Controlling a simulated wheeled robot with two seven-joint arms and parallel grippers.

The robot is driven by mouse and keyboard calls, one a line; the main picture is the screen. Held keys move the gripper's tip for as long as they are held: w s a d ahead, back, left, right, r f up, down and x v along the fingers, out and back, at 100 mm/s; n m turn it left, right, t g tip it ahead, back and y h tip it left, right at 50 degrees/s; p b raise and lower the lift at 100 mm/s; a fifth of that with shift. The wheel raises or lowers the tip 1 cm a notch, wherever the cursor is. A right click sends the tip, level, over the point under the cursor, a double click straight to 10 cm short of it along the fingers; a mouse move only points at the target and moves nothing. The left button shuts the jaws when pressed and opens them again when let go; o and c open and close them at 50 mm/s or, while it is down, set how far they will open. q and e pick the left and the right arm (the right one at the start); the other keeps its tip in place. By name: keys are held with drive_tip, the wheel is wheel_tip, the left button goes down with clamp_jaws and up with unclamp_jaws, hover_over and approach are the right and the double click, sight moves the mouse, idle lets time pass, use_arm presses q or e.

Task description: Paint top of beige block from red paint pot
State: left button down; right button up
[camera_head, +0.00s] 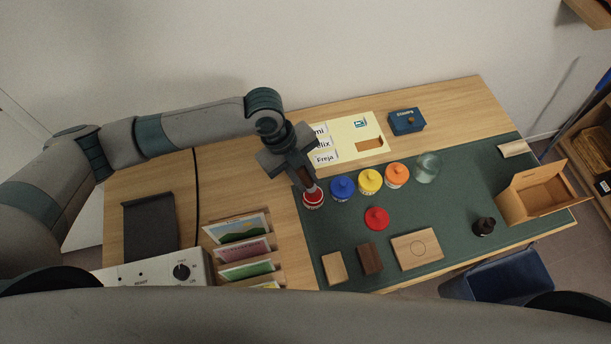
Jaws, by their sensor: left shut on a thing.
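The open red paint pot (313,200) stands on the green mat near its left edge. My left gripper (303,178) is right above it, pointing down, and is shut on a thin brown tool, probably a brush. The tool's lower end is at or in the pot's mouth; the exact depth is hidden. The beige block (333,268) lies at the mat's front left, apart from the gripper, its top bare. A red lid (376,217) lies on the mat to the right of the pot. My right gripper is not in view.
Blue (343,187), yellow (370,181) and orange (397,175) pots and a glass jar (427,168) stand right of the red pot. A dark brown block (370,258) and a wooden board (417,249) lie beside the beige block. An open cardboard box (535,194) stands right.

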sight(305, 170)
use_arm(q)
drive_tip(key=shift+r+p, duration=2.35)
drive_tip(key=shift+r, duration=0.6)
drive_tip(key=shift+w+a+r+n+t+b, duration=0.3)
drive_tip(key=shift+a+n, duration=0.1)
drive_tip(key=shift+n, duration=0.2)
drive_tip(key=shift+w+a+r+n+t+b, duration=0.2)
drive_tip(key=shift+a+r+n+b, duration=0.15)
drive_tip(key=shift+n, duration=0.25)
drive_tip(key=w+a+r+n+t+y+b, duration=0.1)
drive_tip(key=w+a+r+n+y+b, duration=0.1)
drive_tip(key=a+r+n, duration=0.5)
drive_tip(key=w+a+r+n+t+y+b, duration=0.2)
drive_tip(key=a+n, duration=0.7)
drive_tip(key=n, duration=1)
drive_tip(key=shift+a+r+n+y+b, duration=0.4)
drive_tip(key=shift+r+y+b, duration=0.8)
drive_tip(key=shift+r+b, duration=1.25)
drive_tip(key=shift+f, duration=0.1)
